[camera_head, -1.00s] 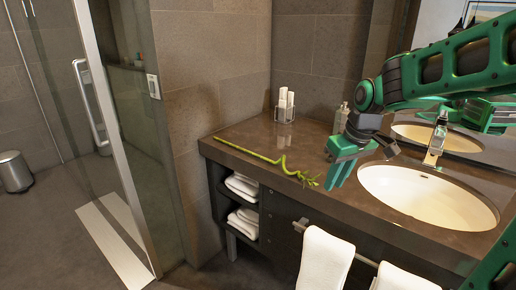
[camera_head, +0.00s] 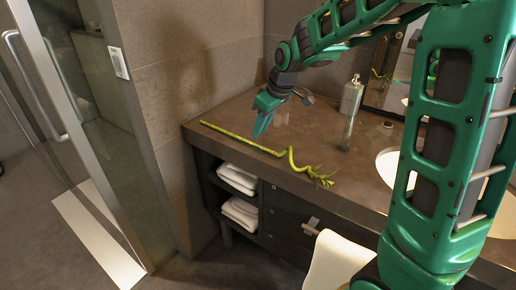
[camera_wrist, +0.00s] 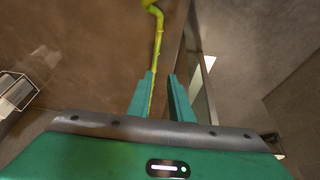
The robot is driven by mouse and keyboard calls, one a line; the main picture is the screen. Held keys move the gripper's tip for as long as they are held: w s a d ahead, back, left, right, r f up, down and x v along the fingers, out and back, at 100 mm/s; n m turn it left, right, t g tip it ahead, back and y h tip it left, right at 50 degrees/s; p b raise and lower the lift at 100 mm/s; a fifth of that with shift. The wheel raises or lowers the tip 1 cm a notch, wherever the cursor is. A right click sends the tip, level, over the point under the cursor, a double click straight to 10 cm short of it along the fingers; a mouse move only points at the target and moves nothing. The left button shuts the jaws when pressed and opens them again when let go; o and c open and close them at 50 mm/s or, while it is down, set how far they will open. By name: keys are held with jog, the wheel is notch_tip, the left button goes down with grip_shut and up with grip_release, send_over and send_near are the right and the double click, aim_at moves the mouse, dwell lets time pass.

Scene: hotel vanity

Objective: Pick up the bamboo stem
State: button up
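The bamboo stem (camera_head: 235,136) is green, straight at the left and curled with small leaves at the right. It lies on the brown countertop along its front edge. My gripper (camera_head: 260,130) is over the middle of the straight part, pointing down. In the wrist view my gripper (camera_wrist: 160,82) has its two green fingers apart. The stem (camera_wrist: 158,38) runs down between them, close to the left finger. Whether the fingertips touch the counter is unclear. Part of the stem's near end is hidden by the finger and gripper body.
The countertop (camera_head: 225,112) is clear around the stem. A wire holder (camera_wrist: 18,92) stands at left in the wrist view. A soap dispenser (camera_head: 351,95) stands at the back, with the sink (camera_head: 388,165) to the right. Folded towels (camera_head: 238,180) sit on shelves below. A wall borders the left.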

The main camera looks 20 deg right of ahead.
aim_at(254, 144)
jog(key=shift+w+d+f, duration=0.2)
jog(key=shift+f, duration=0.5)
jog(key=shift+w+d+f, duration=0.15)
jog(key=shift+w+f, duration=0.05)
jog(key=shift+f, duration=0.5)
jog(key=x, duration=0.3)
jog(key=shift+d+f, duration=0.3)
jog(key=shift+w+a+f, duration=0.1)
jog(key=shift+f, duration=0.35)
grip_shut()
